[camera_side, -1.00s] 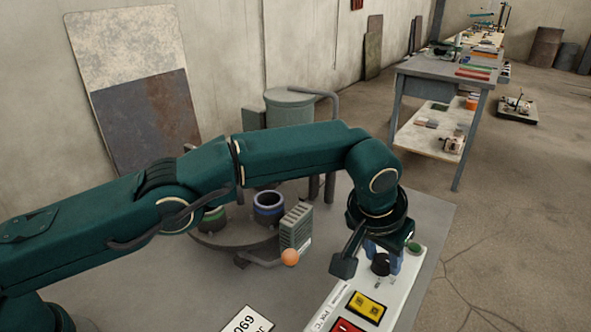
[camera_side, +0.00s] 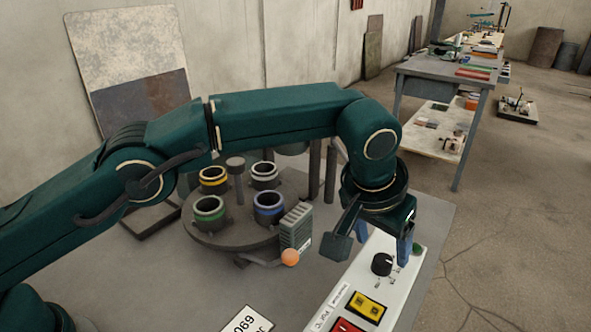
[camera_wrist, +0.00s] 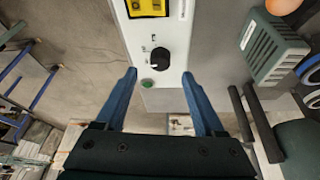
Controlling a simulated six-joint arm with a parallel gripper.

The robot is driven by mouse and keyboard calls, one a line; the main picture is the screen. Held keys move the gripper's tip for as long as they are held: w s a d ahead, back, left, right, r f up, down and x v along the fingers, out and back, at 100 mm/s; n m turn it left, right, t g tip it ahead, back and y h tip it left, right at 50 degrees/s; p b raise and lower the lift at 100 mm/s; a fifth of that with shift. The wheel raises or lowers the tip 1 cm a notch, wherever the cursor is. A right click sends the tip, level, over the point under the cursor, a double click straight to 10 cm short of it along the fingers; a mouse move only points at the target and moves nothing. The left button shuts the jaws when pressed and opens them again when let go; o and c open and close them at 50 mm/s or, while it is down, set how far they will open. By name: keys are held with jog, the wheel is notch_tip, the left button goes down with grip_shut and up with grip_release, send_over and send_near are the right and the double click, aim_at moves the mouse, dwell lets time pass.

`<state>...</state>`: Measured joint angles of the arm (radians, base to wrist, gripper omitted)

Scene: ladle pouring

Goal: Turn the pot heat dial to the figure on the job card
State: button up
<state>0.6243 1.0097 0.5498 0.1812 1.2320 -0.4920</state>
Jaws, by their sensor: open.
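The black heat dial (camera_side: 382,264) sits on a white control panel (camera_side: 345,291). It also shows in the wrist view (camera_wrist: 159,58), with a pale pointer line and small marks too fine to read. My gripper (camera_side: 383,246) is open and empty above the dial, clear of it. In the wrist view its blue fingertips (camera_wrist: 159,74) are spread, with the dial seen beyond the gap between them. The white job card (camera_side: 246,321) lies on the table, cut off by the bottom edge. Its large figure looks like 690 or 069; I cannot tell which way it reads.
A green button (camera_side: 417,249) is beside the dial. A yellow switch block (camera_side: 366,306) and a red one (camera_side: 345,326) are on the panel. A round turntable (camera_side: 236,235) with several ringed pots stands left, beside a grey ribbed box (camera_side: 295,230) and an orange ball (camera_side: 290,257).

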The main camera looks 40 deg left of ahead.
aim_at(383, 260)
jog(key=shift+r, duration=0.1)
jog(key=m, duration=0.1)
jog(key=d+m, duration=0.1)
jog(key=m, duration=0.1)
jog(key=shift+s+h, duration=0.35)
jog(key=shift+h, duration=0.05)
jog(key=m, duration=0.2)
jog(key=m+g+h, duration=0.1)
jog(key=m, duration=0.1)
jog(key=shift+f, duration=0.25)
jog(key=shift+w+a+r+m+g+h, duration=0.2)
jog(key=shift+a+m+g+h, duration=0.2)
jog(key=shift+m, duration=0.6)
jog(key=shift+w+a+r+h, duration=0.1)
jog(key=shift+w+a+h, duration=0.2)
jog(key=shift+w+a, duration=0.4)
jog(key=shift+a+f, duration=0.15)
jog(key=shift+f, duration=0.15)
jog(key=shift+x, duration=2.2)
grip_shut()
